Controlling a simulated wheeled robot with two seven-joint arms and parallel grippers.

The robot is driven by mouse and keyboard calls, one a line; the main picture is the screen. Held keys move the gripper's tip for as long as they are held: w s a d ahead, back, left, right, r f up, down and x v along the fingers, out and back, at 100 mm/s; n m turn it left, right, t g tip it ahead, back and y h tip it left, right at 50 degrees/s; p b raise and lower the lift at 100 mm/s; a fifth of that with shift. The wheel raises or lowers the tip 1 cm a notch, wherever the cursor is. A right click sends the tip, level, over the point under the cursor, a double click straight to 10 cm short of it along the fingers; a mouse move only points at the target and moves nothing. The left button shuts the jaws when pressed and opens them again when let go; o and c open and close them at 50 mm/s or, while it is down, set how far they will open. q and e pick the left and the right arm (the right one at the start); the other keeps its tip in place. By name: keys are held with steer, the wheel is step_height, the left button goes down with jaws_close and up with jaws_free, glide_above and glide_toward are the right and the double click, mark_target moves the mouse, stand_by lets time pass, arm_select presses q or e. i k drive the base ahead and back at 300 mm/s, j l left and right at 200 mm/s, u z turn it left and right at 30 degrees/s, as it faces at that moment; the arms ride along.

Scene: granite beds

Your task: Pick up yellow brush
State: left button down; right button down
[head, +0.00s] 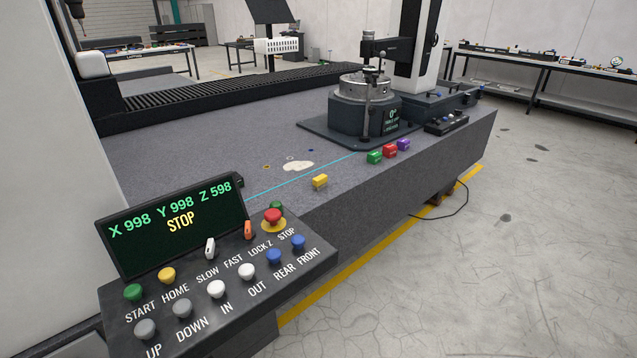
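A small yellow block-like object (320,181) lies on the grey granite bed (220,150) near its front edge, apart from the other coloured pieces. It is the only loose yellow piece I see on the bed, and bristles cannot be made out, so I cannot tell for sure that it is the brush. A green block (374,157), a red block (389,151) and a purple block (403,145) sit in a row further right along the same edge. Neither of my grippers is in view.
A control panel (215,275) with buttons and a screen reading STOP juts out at the front left. A round machine (364,110) on a dark plate stands at the back right of the bed. Floor on the right is open.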

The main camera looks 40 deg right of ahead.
mark_target(320, 182)
steer(key=i+l+u, duration=0.35)
steer(key=l, duration=0.95)
steer(key=l+u, duration=0.35)
steer(key=l, duration=0.95)
steer(key=k+l+u, duration=0.1)
steer(key=l+u, duration=0.3)
steer(key=l, duration=1)
